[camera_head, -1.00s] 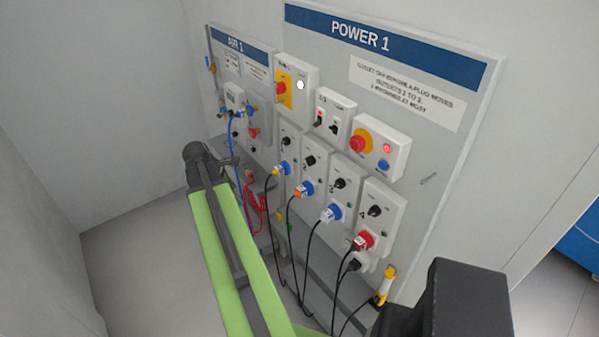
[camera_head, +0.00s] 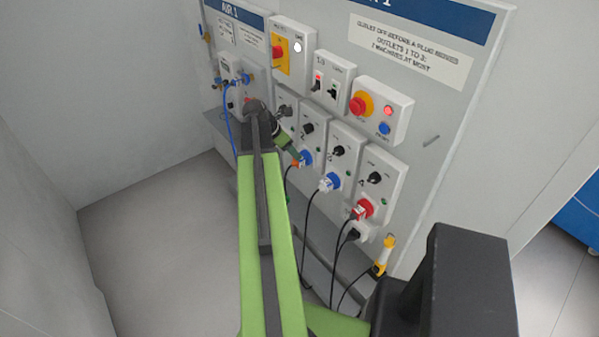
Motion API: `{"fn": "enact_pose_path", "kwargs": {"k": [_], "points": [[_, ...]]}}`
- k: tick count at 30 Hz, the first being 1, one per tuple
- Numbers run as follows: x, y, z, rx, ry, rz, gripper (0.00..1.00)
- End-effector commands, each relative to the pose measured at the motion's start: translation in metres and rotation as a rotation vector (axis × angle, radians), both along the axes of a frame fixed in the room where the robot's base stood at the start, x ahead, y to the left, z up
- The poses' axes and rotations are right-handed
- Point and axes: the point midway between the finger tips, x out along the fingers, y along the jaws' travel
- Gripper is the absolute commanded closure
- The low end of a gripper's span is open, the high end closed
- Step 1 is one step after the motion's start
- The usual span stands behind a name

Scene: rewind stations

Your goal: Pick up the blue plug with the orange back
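The blue plug with the orange back (camera_head: 304,158) sits in outlet 2 on the power panel, its black cable hanging down. Its orange back shows at the lower left of the blue part. My green arm rises from the bottom of the view and bends at a dark joint near outlet 1. From there its end section runs down to the right. My gripper (camera_head: 294,152) is close to this plug, just above and left of it in the picture. The fingers are small and dark, so I cannot tell whether they touch it or how far apart they are.
A blue plug with a white back (camera_head: 329,182) is in outlet 3. A red plug (camera_head: 363,209) is in outlet 4, with a black plug (camera_head: 354,235) below. A yellow-handled item (camera_head: 383,255) hangs lower right. The arm hides outlet 1's plug. Floor at left is clear.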

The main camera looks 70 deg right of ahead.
Motion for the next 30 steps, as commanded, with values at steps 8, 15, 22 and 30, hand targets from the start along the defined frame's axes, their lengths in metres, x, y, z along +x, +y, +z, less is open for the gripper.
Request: {"fn": "enact_pose_path", "kwargs": {"k": [8, 15, 22, 30], "points": [[-0.005, -0.008, -0.017, -0.001, -0.001, 0.000, 0.39], [-0.017, -0.020, -0.053, -0.001, -0.001, -0.002, 0.39], [-0.022, -0.028, -0.060, -0.001, -0.002, -0.001, 0.39], [-0.022, -0.027, -0.060, -0.001, -0.001, -0.002, 0.61]]}}
